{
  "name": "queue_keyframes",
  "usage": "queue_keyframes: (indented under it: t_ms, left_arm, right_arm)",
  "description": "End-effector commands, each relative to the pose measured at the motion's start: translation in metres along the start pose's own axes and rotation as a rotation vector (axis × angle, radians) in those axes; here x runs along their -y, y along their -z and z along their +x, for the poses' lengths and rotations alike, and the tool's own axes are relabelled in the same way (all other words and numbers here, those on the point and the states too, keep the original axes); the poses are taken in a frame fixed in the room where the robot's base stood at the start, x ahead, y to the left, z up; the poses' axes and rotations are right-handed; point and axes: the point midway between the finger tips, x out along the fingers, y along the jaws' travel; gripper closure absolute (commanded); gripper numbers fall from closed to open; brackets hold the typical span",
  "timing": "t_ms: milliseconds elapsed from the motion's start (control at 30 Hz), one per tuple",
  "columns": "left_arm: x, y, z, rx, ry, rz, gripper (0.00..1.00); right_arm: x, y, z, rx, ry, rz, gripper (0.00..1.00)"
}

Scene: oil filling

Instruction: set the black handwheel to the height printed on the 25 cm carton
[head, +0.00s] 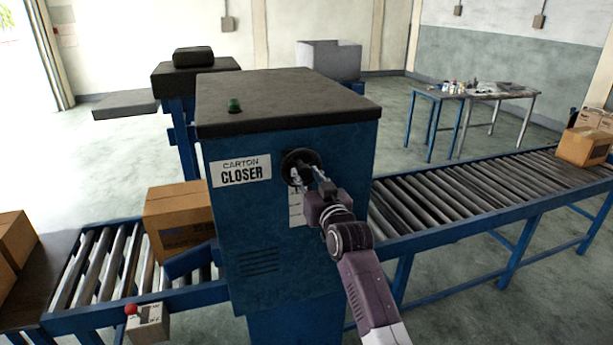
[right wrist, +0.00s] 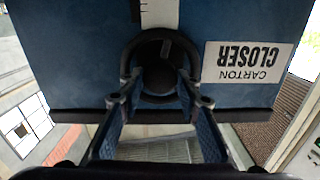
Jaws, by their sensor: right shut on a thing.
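The black handwheel (head: 301,158) is on the front of the blue carton closer (head: 250,235), right of its "CARTON CLOSER" sign. My right gripper (head: 308,174) is at the handwheel with its fingers shut on it. In the right wrist view, the handwheel (right wrist: 160,65) shows between the two fingers, and the sign appears upside down. A white strip with dark marks (head: 297,208) lies just below the handwheel; its marks are too small to read. A brown carton (head: 176,212) sits on the rollers left of the closer; its print is unreadable here. My left gripper is out of view.
A roller conveyor (head: 460,205) runs to the right, with a carton (head: 584,146) at its far end. More cartons (head: 15,240) stand at the left edge. A red-button box (head: 147,322) is at the front left.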

Motion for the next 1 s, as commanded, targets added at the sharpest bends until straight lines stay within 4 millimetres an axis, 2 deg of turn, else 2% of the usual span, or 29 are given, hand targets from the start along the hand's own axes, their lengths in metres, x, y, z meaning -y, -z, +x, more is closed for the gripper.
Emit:
queue_keyframes:
  t_ms: [300,733,767,900,1000]
  left_arm:
    - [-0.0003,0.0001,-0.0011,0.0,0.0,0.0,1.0]
    - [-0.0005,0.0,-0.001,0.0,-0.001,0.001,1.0]
    - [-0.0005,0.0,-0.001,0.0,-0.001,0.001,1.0]
    - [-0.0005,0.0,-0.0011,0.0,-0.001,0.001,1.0]
    - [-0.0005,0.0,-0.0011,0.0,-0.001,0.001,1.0]
  right_arm:
    - [0.0004,-0.0047,-0.0002,0.009,0.0,0.088,0.93]
    - [0.0002,-0.0053,-0.0002,0.01,0.0,0.096,0.93]
    - [0.0002,-0.0053,-0.0002,0.01,0.0,0.096,0.68]
    - [0.0001,-0.0041,-0.0002,0.007,0.0,0.095,0.53]
    - [0.0,-0.0029,-0.0001,0.005,0.0,0.094,0.51]
